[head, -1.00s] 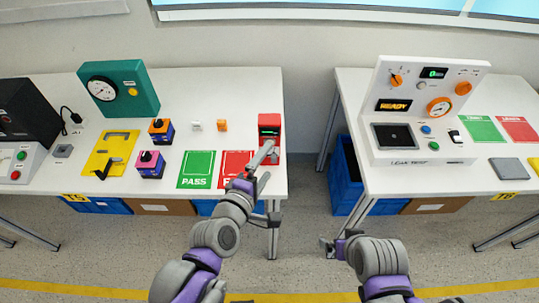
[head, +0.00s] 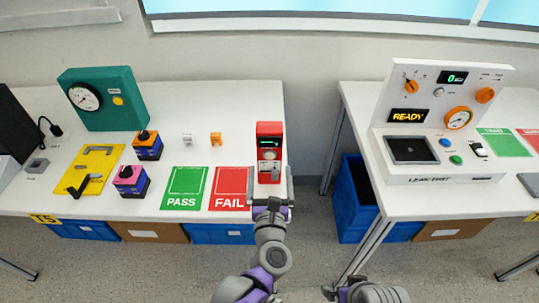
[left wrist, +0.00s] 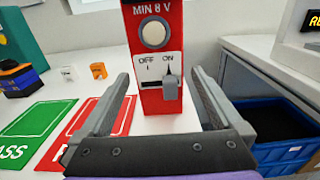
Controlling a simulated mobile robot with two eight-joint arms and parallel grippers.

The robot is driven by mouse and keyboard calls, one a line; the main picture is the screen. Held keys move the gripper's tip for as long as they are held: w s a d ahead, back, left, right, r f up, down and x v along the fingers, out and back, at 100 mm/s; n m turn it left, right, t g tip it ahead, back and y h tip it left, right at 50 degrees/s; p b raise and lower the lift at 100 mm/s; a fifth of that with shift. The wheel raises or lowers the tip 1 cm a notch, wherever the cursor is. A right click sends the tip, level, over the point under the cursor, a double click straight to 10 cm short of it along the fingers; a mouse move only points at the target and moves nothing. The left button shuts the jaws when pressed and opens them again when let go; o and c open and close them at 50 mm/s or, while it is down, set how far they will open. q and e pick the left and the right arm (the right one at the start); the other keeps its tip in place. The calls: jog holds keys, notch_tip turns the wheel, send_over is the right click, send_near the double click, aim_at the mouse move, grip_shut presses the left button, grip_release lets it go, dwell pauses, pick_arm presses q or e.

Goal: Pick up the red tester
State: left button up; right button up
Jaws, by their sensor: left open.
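The red tester (head: 270,134) stands upright at the right end of the left table, with a small screen on top and a grey front panel. In the left wrist view the red tester (left wrist: 154,12) shows a round knob and an OFF/ON slide switch with its lever at the ON side. My left gripper (head: 271,172) is open in front of the tester. In the left wrist view its two fingers (left wrist: 160,77) are on either side of the tester's lower part, with gaps visible. My right gripper (head: 338,292) is low at the bottom edge, partly cut off; its jaws are unclear.
Red FAIL (head: 231,188) and green PASS (head: 186,188) mats lie left of the tester. Orange and white small parts (head: 215,139) lie behind them. A gap separates this table from the right one, with a blue bin (head: 356,215) below. A leak-test panel (head: 440,120) stands right.

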aim_at(269, 169)
pick_arm(q)
jog(key=w, duration=0.5)
jog(key=shift+f+b, duration=0.25)
jog(key=shift+b, duration=0.15)
grip_shut()
